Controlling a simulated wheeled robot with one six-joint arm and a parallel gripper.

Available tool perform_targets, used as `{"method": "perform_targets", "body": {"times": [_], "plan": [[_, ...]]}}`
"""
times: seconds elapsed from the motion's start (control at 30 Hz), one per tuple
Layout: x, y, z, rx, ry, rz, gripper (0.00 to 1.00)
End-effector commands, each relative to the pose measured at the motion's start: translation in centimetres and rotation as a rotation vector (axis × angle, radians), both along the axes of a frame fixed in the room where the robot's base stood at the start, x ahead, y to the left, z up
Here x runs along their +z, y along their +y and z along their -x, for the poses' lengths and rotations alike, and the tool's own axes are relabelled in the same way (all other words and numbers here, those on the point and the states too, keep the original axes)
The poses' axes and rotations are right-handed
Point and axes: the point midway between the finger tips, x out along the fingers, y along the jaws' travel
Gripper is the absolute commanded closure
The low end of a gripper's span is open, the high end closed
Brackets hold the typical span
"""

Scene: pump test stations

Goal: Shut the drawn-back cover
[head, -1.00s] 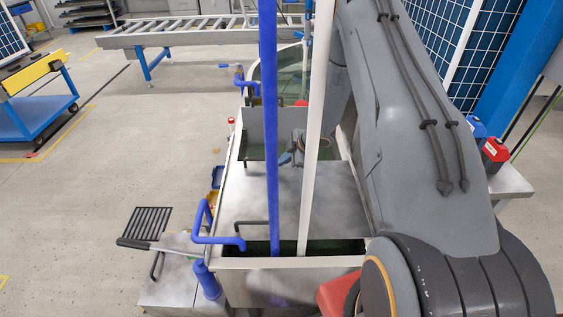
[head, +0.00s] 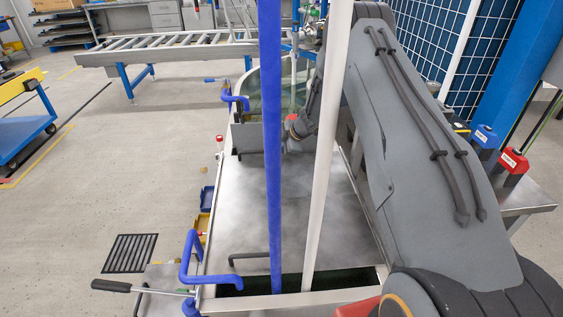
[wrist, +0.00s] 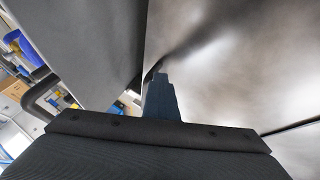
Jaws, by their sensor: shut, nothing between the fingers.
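The flat metal cover (head: 290,205) lies over the long tank (head: 325,298). A dark handle bar (head: 250,258) is near its front end. A dark opening shows between the cover's front edge and the tank's front rim. An upright grey plate (head: 250,139) stands at the cover's far end. In the wrist view my gripper (wrist: 157,82) is shut and empty, its fingers close to a bright metal sheet (wrist: 235,70); I cannot tell whether they touch it. In the head view the white post partly covers the gripper near the far end.
A blue pipe (head: 270,150) and a white post (head: 327,150) rise in front of the tank. A bent blue pipe (head: 187,258) and a black-handled lever (head: 112,286) are at the near left. Open floor lies to the left; a side table (head: 520,195) stands right.

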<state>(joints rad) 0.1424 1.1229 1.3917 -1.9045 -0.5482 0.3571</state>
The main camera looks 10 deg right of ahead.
Motion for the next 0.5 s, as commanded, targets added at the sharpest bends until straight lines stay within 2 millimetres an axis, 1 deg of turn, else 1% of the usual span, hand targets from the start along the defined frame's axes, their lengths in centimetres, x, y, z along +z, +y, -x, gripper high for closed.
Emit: {"method": "perform_targets", "body": {"times": [0.03, 0.2, 0.5], "plan": [[-0.2, -0.1, -0.7, 0.0, -0.004, 0.003, 1.0], [-0.1, -0.3, -1.7, -0.001, -0.002, 0.003, 1.0], [0.2, -0.4, -2.2, -0.004, -0.005, 0.005, 1.0]]}}
